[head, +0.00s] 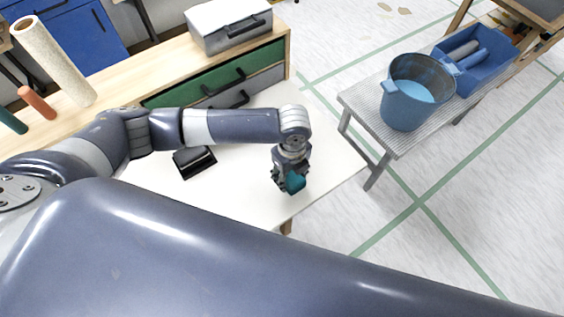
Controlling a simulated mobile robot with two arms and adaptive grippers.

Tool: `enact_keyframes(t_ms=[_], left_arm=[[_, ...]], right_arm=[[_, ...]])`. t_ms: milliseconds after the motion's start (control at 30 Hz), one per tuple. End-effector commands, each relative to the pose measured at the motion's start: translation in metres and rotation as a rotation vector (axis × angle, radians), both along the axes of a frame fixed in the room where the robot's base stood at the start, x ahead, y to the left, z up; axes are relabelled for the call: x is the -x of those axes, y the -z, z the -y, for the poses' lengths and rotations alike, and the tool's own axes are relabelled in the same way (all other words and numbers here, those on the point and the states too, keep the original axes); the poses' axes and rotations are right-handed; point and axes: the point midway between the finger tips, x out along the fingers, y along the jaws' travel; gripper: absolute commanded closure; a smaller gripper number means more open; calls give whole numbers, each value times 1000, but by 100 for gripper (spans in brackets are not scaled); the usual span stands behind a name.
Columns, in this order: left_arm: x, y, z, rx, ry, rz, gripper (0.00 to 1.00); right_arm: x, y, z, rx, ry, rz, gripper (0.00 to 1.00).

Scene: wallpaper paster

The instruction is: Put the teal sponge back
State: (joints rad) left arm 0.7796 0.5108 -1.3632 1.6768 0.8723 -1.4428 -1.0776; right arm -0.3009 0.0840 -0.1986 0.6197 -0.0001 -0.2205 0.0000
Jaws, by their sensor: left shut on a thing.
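My left gripper (286,183) is shut on the teal sponge (295,183). The gripper points down above the white table (245,197), near its right front edge. The gripper's fingers hide part of the sponge. I cannot tell whether the sponge touches the table top. My right gripper is not in view.
A black box-like item (194,161) lies on the white table. A metal bench (358,96) to the right holds a blue bucket (408,100) and a blue tray (478,62) with rollers.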

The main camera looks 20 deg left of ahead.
Motion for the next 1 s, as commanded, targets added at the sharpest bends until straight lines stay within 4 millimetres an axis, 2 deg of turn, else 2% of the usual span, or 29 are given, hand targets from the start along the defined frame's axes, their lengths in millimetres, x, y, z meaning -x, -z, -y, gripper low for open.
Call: enact_keyframes(t_ms=[100,267,400,500,600,933,967,1000], left_arm=[[-14,0,-12,-1,-2,1,79],[-22,2,-20,1,-1,1,79],[-39,2,-38,-2,-6,2,79],[-36,21,-35,0,1,-4,79],[-37,28,-34,1,-1,-2,79],[-37,37,-35,1,1,-1,79],[-36,37,-35,1,1,-1,47],[-36,37,-35,1,1,-1,38]], right_arm=[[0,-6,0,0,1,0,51],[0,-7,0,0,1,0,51],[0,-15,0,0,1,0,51],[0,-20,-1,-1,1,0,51],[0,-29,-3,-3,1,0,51],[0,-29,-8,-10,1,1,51],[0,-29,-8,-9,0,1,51],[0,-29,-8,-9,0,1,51]])
